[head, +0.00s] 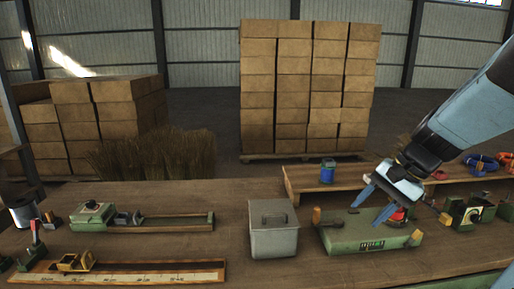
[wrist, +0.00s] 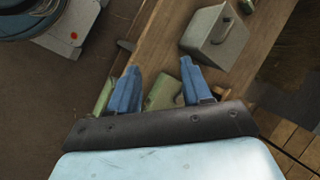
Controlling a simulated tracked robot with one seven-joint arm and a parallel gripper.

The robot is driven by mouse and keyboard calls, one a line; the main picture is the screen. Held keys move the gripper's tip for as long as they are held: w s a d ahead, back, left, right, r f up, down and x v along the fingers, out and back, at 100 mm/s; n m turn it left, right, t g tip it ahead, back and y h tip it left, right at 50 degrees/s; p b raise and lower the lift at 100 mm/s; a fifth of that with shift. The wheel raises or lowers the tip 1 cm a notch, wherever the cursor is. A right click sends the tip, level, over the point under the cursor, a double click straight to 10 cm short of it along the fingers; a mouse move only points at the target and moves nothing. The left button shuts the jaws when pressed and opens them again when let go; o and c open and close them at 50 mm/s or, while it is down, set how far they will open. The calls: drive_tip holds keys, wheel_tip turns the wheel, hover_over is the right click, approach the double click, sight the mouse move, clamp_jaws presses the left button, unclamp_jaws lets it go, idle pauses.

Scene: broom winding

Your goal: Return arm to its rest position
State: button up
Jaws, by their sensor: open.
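My gripper (head: 372,204) hangs from my blue arm at the right of the head view, above a green machine (head: 345,238) with several small buttons on its front. Its two blue fingers are apart with nothing between them. In the wrist view, my gripper (wrist: 157,88) also shows open, with part of the green machine (wrist: 163,92) visible beyond the fingers. Whether a fingertip touches the machine cannot be told.
A grey lidded box (head: 273,232) stands left of the green machine. A blue spool (head: 327,172) sits on a raised board (head: 300,186) behind. A green-ended rail fixture (head: 150,223) and a ruler board (head: 140,272) lie left. Stacked cartons (head: 308,90) stand beyond the table.

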drive_tip(key=s+a+r+n+t+h, duration=0.1)
drive_tip(key=s+r+n+t+h, duration=0.2)
drive_tip(key=s+r+n+h, duration=0.2)
drive_tip(key=shift+s+a+r+n+t, duration=0.4)
drive_tip(key=shift+s+r+n, duration=0.45)
drive_tip(key=shift+n, duration=0.75)
